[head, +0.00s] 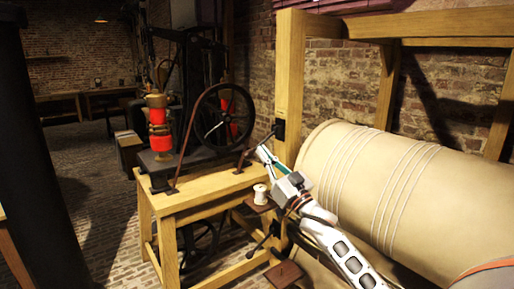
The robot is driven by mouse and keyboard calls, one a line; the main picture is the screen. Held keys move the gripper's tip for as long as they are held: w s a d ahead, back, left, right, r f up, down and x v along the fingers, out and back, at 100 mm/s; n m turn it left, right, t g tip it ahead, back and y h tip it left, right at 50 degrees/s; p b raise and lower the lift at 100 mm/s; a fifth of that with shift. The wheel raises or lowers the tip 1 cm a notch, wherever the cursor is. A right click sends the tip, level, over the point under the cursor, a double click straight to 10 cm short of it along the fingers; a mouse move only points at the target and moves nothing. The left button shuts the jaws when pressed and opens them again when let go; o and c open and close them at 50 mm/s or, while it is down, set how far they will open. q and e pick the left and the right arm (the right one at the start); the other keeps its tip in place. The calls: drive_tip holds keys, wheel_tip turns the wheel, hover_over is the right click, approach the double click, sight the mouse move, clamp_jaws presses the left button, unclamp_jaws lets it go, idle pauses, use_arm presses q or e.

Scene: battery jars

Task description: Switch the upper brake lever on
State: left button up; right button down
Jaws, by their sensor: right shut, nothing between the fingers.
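A black bracket (279,129) is fixed to the wooden post (290,85). A short dark lever (268,137), which looks like the upper brake lever, slants down and left from it. My right gripper (263,153) reaches up from the lower right, shut and empty, with its tips just below the lever's lower end. I cannot tell whether they touch the lever. A second dark lever (262,242) sits lower, near the foot of the post. My left gripper is out of view.
A wooden bench (206,190) with a large black wheel (224,114) and a red-banded cylinder (159,125) stands to the left. A white spool (260,194) is close to my right arm. A large cream drum (400,180) fills the right side.

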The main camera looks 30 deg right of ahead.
drive_tip(key=shift+b+v, duration=0.3)
drive_tip(key=shift+v, duration=2.05)
drive_tip(key=shift+s+a+r, duration=0.1)
drive_tip(key=shift+s+r, duration=0.05)
drive_tip(key=s+a+f+g, duration=0.2)
drive_tip(key=a+f, duration=0.1)
drive_tip(key=f, duration=0.7)
drive_tip(key=s+a+f+g, duration=0.2)
drive_tip(key=s+a+f, duration=0.15)
drive_tip(key=f, duration=0.55)
drive_tip(key=s+a+f+g, duration=0.2)
drive_tip(key=a+f, duration=0.2)
drive_tip(key=f, duration=0.6)
drive_tip(key=s+a+f+n+g, duration=0.1)
drive_tip(key=s+a+f+g, duration=0.1)
drive_tip(key=s+a+f, duration=0.2)
drive_tip(key=s+a+f+g, duration=0.2)
drive_tip(key=s+a+f, duration=0.2)
drive_tip(key=s+f, duration=0.5)
drive_tip(key=s+a+f+n+g, duration=0.1)
drive_tip(key=s+a+f+g, duration=0.1)
drive_tip(key=s+a+f, duration=0.2)
drive_tip(key=s+f, duration=0.3)
drive_tip(key=shift+s+a+n+g, duration=0.25)
drive_tip(key=shift+s+n+g, duration=0.05)
drive_tip(key=shift+s+g, duration=0.1)
